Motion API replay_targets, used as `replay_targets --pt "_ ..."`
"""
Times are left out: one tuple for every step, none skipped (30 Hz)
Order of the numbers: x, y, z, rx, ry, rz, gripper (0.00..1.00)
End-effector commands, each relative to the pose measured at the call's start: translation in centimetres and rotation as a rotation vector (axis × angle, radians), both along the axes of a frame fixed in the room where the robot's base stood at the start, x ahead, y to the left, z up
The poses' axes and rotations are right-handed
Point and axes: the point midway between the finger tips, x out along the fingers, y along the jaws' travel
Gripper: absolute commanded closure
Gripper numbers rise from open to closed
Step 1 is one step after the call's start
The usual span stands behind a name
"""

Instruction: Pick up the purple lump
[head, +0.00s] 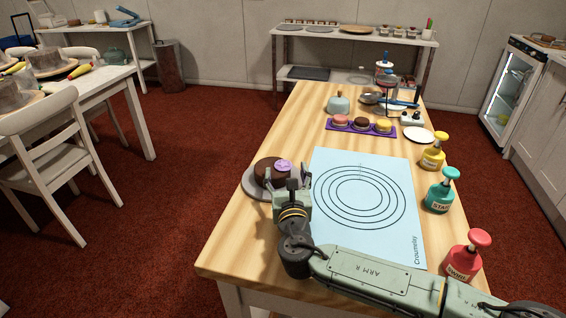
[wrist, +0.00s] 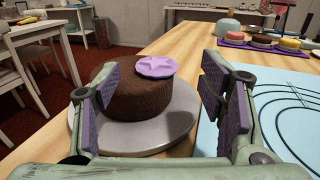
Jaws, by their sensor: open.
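The cake sits on a grey turntable plate (wrist: 182,118) at the left edge of the table. My gripper (head: 288,178) is open and empty at the near side of the cake. In the wrist view, its two purple-padded fingers (wrist: 160,92) stand apart, with the cake and lump showing between and beyond them. The lump is not touched by either finger as far as I can see.
A blue mat (head: 385,232) with printed rings lies right of the cake. Red (head: 464,262), green (head: 441,195) and yellow (head: 433,155) pump bottles line the table's right edge. A purple tray (head: 342,129) with small round cakes is further back, near a white plate (head: 418,135).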

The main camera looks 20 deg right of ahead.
Motion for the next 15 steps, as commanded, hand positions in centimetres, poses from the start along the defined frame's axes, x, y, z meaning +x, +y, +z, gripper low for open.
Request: replay_targets --pt "0.6 0.0 0.2 0.001 0.0 0.001 0.36" --pt "1.0 -0.1 0.3 0.001 0.0 0.001 0.36" --pt "1.6 -0.2 0.3 0.001 0.0 0.001 0.36" --pt "2.1 -0.3 0.3 0.001 0.0 0.0 0.36" --pt "2.6 -0.3 0.3 0.001 0.0 0.001 0.36" --pt "3.2 -0.4 0.2 0.0 0.001 0.001 0.36" --pt "3.6 -0.6 0.1 0.0 0.0 0.001 0.36" --pt "3.9 -0.7 0.1 0.0 0.0 0.001 0.36" --pt "4.3 -0.8 0.0 0.0 0.0 0.0 0.36" --pt "4.5 -0.9 0.0 0.001 -0.001 0.001 0.36" --pt "4.7 -0.9 -0.1 0.001 -0.001 0.001 0.36" --pt "4.8 -1.0 -0.1 0.001 -0.001 0.001 0.36" --pt "4.9 -1.0 -0.1 0.001 -0.001 0.001 0.36" --pt "4.9 -1.0 -0.2 0.001 -0.001 0.001 0.36" --pt "4.9 -1.0 -0.2 0.001 -0.001 0.001 0.36"
